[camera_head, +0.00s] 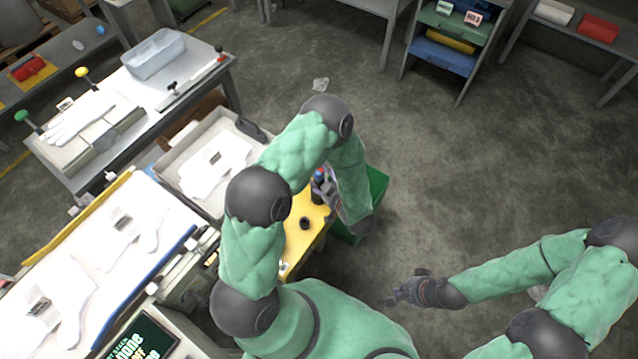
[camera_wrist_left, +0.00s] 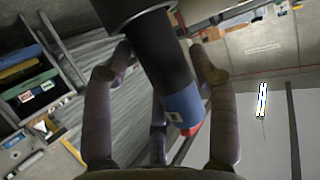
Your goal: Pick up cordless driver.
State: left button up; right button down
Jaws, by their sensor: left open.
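The cordless driver (camera_wrist_left: 168,65) shows in the left wrist view as a dark cylindrical body with a blue band and a red part at its lower end. In the head view only a small blue and red part of the driver (camera_head: 319,176) shows, above the yellow stand. My left gripper (camera_head: 325,190) is at the driver. In the left wrist view its open fingers (camera_wrist_left: 163,62) stand on either side of the dark body; contact is not clear. My right gripper (camera_head: 397,294) is low at right of centre, away from the driver, its jaw state unclear.
The yellow-topped stand (camera_head: 298,245) carries a small black round part (camera_head: 305,223). A green bin (camera_head: 377,187) stands beside it, partly behind my left arm. A tray with a white glove form (camera_head: 192,190) lies to the left. The floor at right is open.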

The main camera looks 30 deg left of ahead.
pick_arm(q)
jog(key=shift+w+a+f, duration=0.15)
jog(key=shift+w+a, duration=0.05)
jog(key=shift+a, duration=0.15)
jog(key=c, duration=0.8)
jog(key=shift+c, duration=0.2)
